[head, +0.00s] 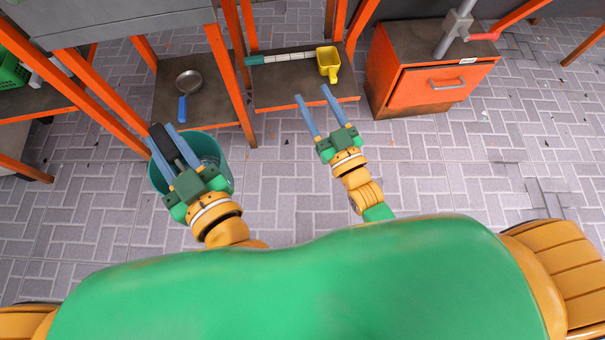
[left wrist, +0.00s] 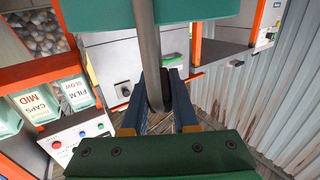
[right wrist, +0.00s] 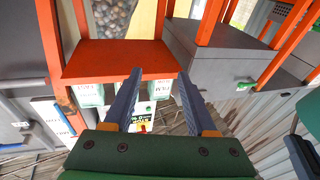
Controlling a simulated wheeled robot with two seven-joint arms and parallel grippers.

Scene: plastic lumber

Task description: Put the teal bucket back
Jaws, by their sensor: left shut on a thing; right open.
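The teal bucket (head: 212,150) is in the head view, partly hidden behind my left gripper. Its upper part also shows as a teal band in the left wrist view (left wrist: 90,15). My left gripper (head: 160,134) is shut on the bucket's dark handle (head: 164,144); the handle stands as a grey bar between the fingers in the left wrist view (left wrist: 149,55). I cannot tell whether the bucket touches the floor. My right gripper (head: 312,93) is open and empty, in front of the shelf with the yellow scoop.
A pan (head: 188,82) with a blue handle lies on a low shelf. A yellow scoop (head: 328,66) lies on another shelf. An orange drawer cabinet (head: 430,85) stands at the right. Orange posts rise near the bucket. Paved floor (head: 290,180) is clear between my arms.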

